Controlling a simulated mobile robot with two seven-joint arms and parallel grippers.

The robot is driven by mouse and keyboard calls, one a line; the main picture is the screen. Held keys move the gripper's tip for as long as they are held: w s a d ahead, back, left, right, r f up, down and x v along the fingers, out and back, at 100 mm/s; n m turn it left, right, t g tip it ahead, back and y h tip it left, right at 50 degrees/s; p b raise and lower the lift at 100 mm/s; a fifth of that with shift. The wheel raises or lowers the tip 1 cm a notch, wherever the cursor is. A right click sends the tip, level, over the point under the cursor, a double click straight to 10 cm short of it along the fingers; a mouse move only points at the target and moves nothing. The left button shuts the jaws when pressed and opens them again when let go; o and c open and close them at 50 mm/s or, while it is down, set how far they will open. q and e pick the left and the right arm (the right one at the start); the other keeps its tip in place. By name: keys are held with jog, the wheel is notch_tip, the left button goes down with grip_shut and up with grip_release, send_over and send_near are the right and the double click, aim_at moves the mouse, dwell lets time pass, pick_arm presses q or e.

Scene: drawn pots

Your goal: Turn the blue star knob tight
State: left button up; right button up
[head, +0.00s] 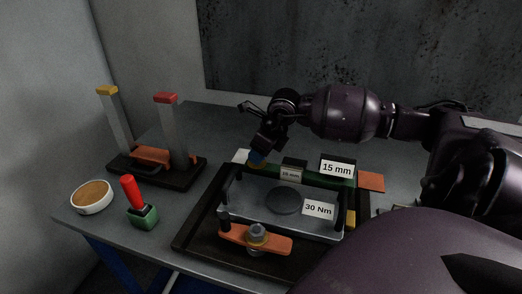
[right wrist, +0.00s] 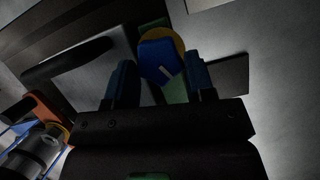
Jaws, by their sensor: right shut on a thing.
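The blue star knob (head: 257,157) sits at the far left corner of the clamp fixture, on the green bar (head: 318,172). My right gripper (head: 261,149) reaches down on it from above and is shut on it. In the right wrist view the blue knob (right wrist: 160,62) shows between the two fingers, with a yellow disc (right wrist: 178,42) partly hidden behind it and a white mark on its face. The fingers cover part of the knob in the head view. My left gripper is not in view.
Left stand a two-post rack (head: 185,178), a red-handled tool (head: 131,190) and a round dish (head: 92,196).

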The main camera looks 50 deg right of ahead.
jog(key=m, duration=0.2)
jog(key=m+h, duration=0.1)
jog(key=shift+a+f+m+b, duration=0.1)
jog(key=shift+a+m+b, duration=0.1)
jog(key=shift+m+b, duration=0.15)
jog(key=m, duration=0.1)
jog(key=m+h, duration=0.1)
jog(key=m, duration=0.1)
jog(key=m+h+b, duration=0.1)
jog(key=shift+a+m, duration=0.25)
jog(key=shift+m, duration=0.1)
jog(key=shift+m+g+h, duration=0.3)
jog(key=shift+m, duration=0.2)
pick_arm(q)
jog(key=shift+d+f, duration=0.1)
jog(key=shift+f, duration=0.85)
pick_arm(e)
jog(key=shift+m, duration=0.3)
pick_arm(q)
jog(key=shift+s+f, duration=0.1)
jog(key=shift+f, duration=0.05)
pick_arm(e)
jog(key=o, duration=0.6)
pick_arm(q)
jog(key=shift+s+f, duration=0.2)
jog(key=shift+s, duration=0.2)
pick_arm(e)
jog(key=o, duration=0.3)
